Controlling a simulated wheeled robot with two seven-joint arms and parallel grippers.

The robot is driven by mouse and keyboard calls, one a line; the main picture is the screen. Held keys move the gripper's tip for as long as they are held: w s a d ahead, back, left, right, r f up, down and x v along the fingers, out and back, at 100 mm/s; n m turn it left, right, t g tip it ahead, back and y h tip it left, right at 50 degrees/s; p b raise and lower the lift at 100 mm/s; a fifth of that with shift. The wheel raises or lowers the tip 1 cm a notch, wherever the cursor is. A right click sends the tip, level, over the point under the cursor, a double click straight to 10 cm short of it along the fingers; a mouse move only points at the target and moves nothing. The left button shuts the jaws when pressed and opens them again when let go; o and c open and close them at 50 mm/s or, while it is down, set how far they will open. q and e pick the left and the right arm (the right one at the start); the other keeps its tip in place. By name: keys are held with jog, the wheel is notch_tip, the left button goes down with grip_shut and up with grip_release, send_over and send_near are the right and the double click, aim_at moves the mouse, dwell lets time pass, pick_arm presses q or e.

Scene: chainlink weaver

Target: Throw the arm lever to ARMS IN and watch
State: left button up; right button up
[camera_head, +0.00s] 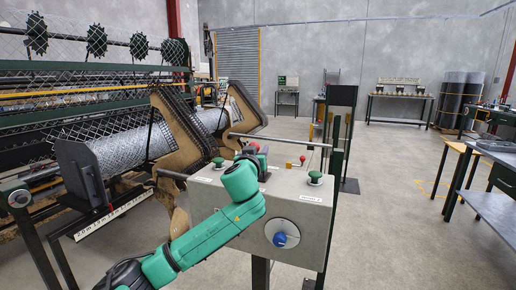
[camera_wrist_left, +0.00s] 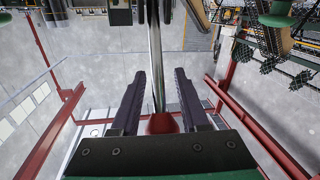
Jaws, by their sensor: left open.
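My left arm reaches in from the lower left to the grey control box (camera_head: 240,195). My left gripper (camera_head: 263,163) is over the top of the box, its fingers small and partly hidden by the wrist. In the left wrist view the open fingers (camera_wrist_left: 159,75) stand on either side of a metal lever shaft (camera_wrist_left: 156,50). A red knob (camera_wrist_left: 163,123) on that shaft sits near the palm, between the finger bases. Two large tan arms (camera_head: 178,128) stand tilted beside the mesh roll (camera_head: 138,142). My right gripper is not in view.
A metal rail (camera_head: 275,140) runs behind. The weaving machine (camera_head: 100,70) stands left. Floor (camera_head: 390,215) is clear at right, before workbenches (camera_head: 490,180).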

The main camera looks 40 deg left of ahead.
pick_arm(q)
grip_shut()
jog(key=shift+a+r, duration=0.1)
jog(key=shift+r, duration=0.1)
dwell(1.1)
